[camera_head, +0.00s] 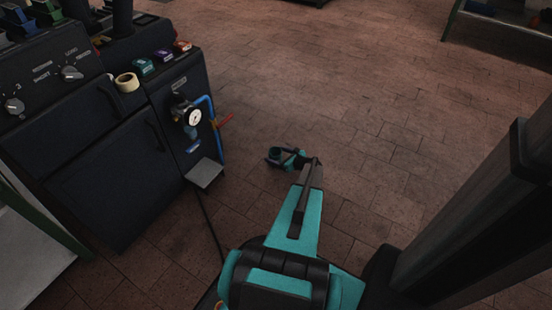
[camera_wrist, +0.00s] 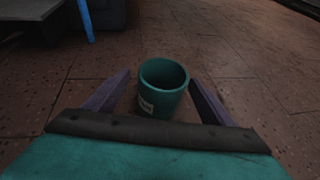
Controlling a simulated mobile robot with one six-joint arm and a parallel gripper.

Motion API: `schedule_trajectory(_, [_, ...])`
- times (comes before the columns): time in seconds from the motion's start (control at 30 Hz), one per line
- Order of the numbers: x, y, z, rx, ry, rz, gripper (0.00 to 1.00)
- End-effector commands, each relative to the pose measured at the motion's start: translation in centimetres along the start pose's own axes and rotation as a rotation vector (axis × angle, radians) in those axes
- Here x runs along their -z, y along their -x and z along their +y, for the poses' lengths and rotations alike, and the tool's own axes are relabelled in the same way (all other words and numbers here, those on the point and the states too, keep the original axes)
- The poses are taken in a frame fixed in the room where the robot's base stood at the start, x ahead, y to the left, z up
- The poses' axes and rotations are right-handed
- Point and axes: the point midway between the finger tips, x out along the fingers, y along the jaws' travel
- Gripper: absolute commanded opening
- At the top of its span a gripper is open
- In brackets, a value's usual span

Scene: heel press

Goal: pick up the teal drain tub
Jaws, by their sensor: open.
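The teal drain tub (camera_wrist: 161,92) is a small round open-topped tub with a pale label on its side. In the wrist view it stands upright on the tiled floor between the two fingers of my open gripper (camera_wrist: 158,88). I cannot tell whether either finger touches it; a strip of floor shows on each side. In the head view my gripper (camera_head: 284,158) is low over the floor, and the tub (camera_head: 276,153) is small and partly hidden by the gripper.
A dark machine (camera_head: 110,160) with knobs stands at the left. On its side are a pressure gauge (camera_head: 194,117), a blue pipe (camera_head: 212,125) and a small grey plate (camera_head: 204,173) near the floor. Tiled floor behind and right of the tub is clear. A shelf (camera_head: 500,30) stands far right.

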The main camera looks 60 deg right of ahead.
Motion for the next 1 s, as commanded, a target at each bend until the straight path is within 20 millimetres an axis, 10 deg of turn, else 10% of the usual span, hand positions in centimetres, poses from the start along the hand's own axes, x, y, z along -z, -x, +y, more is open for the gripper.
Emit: schedule_trajectory(1.0, [0.0, -5.4, -0.2, -0.002, 0.001, 0.0, 0.76])
